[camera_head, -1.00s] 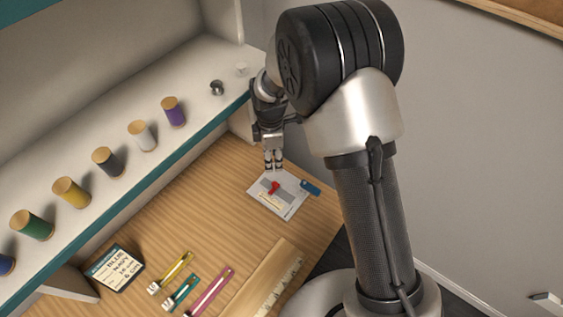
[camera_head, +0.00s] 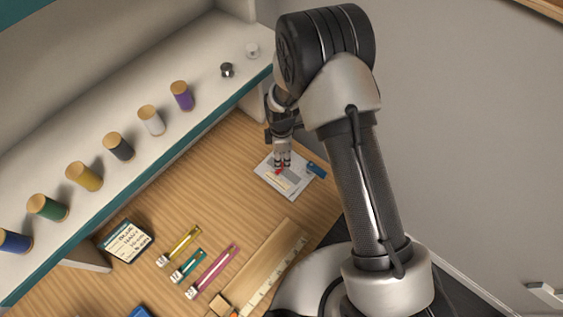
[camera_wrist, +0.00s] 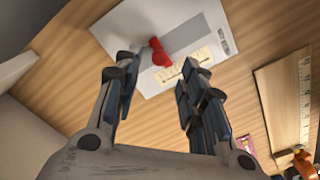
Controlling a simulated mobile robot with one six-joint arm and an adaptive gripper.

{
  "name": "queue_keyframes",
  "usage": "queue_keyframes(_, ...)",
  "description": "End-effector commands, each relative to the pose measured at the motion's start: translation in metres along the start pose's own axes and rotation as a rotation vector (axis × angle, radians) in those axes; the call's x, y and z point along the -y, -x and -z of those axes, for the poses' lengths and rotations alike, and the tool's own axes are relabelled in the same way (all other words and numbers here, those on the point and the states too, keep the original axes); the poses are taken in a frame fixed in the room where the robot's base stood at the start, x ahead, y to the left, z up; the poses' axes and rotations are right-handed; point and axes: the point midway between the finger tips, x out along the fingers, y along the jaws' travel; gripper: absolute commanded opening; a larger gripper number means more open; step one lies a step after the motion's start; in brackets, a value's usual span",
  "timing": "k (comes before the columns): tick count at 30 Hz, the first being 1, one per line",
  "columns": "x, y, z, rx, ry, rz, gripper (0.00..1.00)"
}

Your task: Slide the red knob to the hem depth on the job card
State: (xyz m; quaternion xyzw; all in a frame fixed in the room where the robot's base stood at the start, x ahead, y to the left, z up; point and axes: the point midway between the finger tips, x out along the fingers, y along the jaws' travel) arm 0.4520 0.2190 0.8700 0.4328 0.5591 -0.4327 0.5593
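The red knob (camera_wrist: 158,52) stands on a pale slider plate (camera_wrist: 205,32) that carries a grey strip and a cream scale. In the head view the knob (camera_head: 280,171) shows just below my gripper's fingertips. My gripper (camera_head: 282,161) is above the plate. In the wrist view my gripper (camera_wrist: 160,75) has its two fingers apart with a gap between them, and the knob lies beyond the tips, within that gap. I cannot tell whether a finger touches it. The job card (camera_head: 127,242) is a dark-framed card at the lower left; its handwriting is too small to read surely.
A shelf (camera_head: 205,70) with several thread spools runs along the back left. Yellow (camera_head: 181,246), teal (camera_head: 189,266) and pink (camera_head: 213,272) strips lie left of a wooden board with a ruler (camera_head: 272,277). A blue item (camera_head: 316,170) lies at the plate's right edge.

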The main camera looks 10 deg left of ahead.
Motion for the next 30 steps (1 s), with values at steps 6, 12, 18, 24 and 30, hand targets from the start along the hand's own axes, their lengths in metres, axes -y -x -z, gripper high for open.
queue_keyframes(6,0.000,-0.036,0.000,0.000,0.000,0.001,0.38)
queue_keyframes(12,0.000,-0.046,0.000,0.000,0.000,-0.001,0.38)
queue_keyframes(18,0.000,-0.047,0.000,0.000,0.000,-0.001,0.38)
queue_keyframes(24,0.000,-0.047,0.000,0.000,0.000,0.000,0.29)
queue_keyframes(30,0.000,-0.047,0.000,0.000,0.000,0.000,0.15)
